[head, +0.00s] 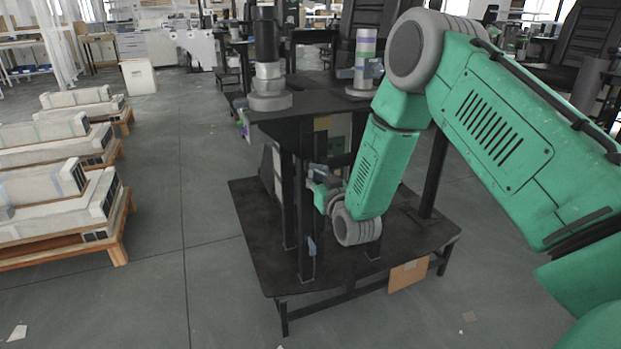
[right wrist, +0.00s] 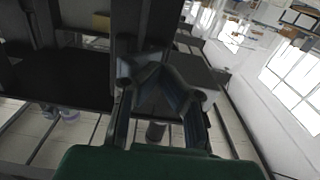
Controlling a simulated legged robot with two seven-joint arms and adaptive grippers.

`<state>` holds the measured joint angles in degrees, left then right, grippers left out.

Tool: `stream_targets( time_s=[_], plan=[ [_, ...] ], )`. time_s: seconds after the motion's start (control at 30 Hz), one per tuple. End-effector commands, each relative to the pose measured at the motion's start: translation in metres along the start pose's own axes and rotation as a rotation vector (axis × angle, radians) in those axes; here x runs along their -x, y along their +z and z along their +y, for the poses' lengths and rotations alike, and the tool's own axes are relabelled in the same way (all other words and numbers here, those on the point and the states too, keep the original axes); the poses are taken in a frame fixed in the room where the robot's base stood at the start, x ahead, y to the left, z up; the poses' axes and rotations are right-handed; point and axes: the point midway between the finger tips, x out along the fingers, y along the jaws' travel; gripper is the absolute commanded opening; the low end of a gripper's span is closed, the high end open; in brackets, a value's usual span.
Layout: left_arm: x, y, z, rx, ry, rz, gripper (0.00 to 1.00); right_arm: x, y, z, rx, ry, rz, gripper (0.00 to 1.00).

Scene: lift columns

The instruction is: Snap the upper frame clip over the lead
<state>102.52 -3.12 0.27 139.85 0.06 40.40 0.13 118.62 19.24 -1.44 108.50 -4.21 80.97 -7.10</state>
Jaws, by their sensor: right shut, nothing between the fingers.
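My right gripper (head: 318,180) reaches in among the dark posts of the black frame (head: 304,228), at about mid height. It is shut, with nothing seen between its fingers. In the right wrist view the gripper (right wrist: 150,76) is up against or just in front of a dark upright post (right wrist: 127,30); I cannot tell whether they touch. A small blue-grey piece (head: 311,246) sits low on the front post, and I cannot tell whether it is a clip. I cannot make out the upper frame clip or the lead for certain. My left gripper is not in view.
The frame stands on a low black platform (head: 300,262). Its top bears a dark cylinder on grey discs (head: 268,88) and a banded cylinder (head: 366,45). Pallets with pale beams (head: 60,150) stand at left. The floor between is clear.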

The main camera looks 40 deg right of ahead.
Motion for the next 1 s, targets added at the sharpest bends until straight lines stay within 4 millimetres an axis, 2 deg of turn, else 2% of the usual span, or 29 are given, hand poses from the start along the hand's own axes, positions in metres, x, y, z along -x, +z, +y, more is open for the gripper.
stream_targets(
  time_s=[0.23,1.0],
  plan=[
    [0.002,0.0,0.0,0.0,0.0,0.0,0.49,0.003,0.0,0.003,0.0,0.0,-0.001,0.0],
    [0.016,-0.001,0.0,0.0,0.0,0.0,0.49,0.044,-0.001,0.003,0.0,-0.001,0.0,0.0]
  ],
)
